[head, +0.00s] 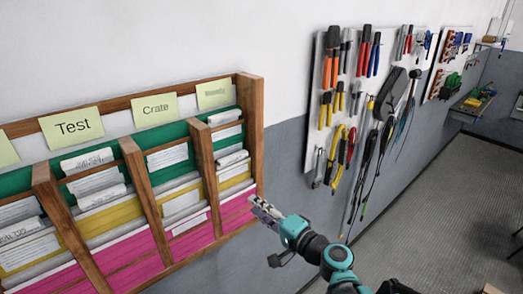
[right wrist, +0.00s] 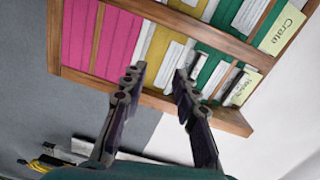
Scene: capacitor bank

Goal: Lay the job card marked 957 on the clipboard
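A wooden wall rack (head: 253,125) holds white cards in green, yellow and magenta pockets under labels such as "Test" and "Crate". It also shows turned sideways in the right wrist view (right wrist: 180,15). The print on the cards is too small to read, so I cannot tell which is 957. I see no clipboard in either view. My right gripper (head: 259,208) is at the rack's right end, by the lower right corner. In the right wrist view its two fingers (right wrist: 160,78) are apart with nothing between them, pointing toward the rack. My left gripper is out of view.
A white pegboard (head: 316,95) with pliers, screwdrivers and cables hangs right of the rack. A second tool board (head: 435,80) and a small shelf (head: 472,104) are farther along the wall. The grey floor (head: 430,215) at the right is mostly clear.

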